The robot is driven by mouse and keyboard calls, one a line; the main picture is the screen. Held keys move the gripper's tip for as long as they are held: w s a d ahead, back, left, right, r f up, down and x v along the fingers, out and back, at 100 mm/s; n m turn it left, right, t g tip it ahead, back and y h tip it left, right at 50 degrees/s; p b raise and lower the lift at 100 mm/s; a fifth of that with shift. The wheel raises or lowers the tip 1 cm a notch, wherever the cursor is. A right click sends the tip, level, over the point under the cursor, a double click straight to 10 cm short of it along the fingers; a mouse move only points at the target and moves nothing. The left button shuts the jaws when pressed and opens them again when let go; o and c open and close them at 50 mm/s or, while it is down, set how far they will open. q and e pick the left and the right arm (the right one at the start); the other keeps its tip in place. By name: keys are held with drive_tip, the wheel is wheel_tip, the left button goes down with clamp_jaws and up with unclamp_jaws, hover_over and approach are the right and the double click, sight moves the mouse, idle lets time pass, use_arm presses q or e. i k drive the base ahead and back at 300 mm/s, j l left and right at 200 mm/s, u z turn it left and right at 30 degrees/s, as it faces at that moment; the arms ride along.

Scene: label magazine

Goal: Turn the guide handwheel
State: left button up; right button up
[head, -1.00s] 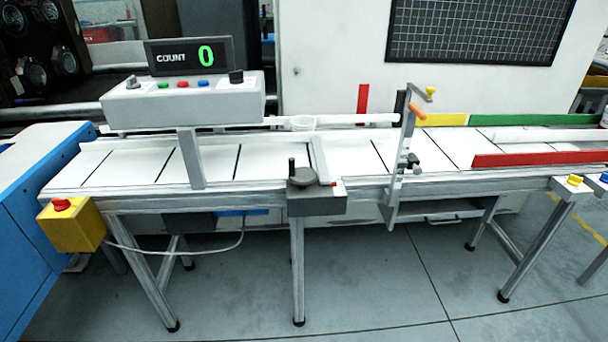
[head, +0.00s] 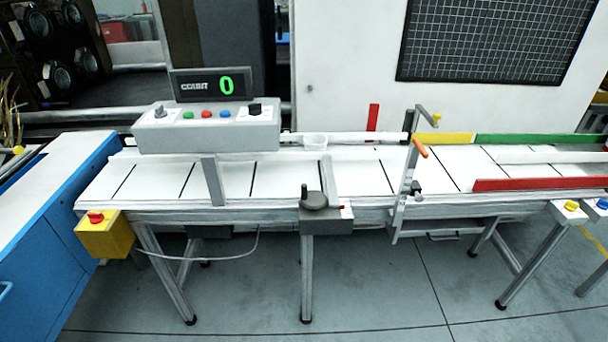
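The guide handwheel (head: 314,201) is a dark grey disc with an upright black crank handle. It sits on top of a grey block (head: 326,222) at the front edge of the conveyor (head: 280,178), near the middle of the head view. A light guide bar (head: 328,174) runs back across the belt from behind the wheel. A small red pointer or mark shows at the block's right side. Neither of my grippers is in the head view, and nothing touches the wheel.
A control box (head: 207,127) with a count display (head: 210,84) reading 0 stands over the belt at left. A yellow box with a red button (head: 99,234) hangs at the front left. A bracket with an orange handle (head: 420,148) rises right of the wheel. The floor in front is clear.

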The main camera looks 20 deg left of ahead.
sight(314, 200)
drive_tip(key=i+j, duration=0.15)
drive_tip(key=i, duration=0.3)
drive_tip(key=i+j+u, duration=0.15)
drive_tip(key=i, duration=0.25)
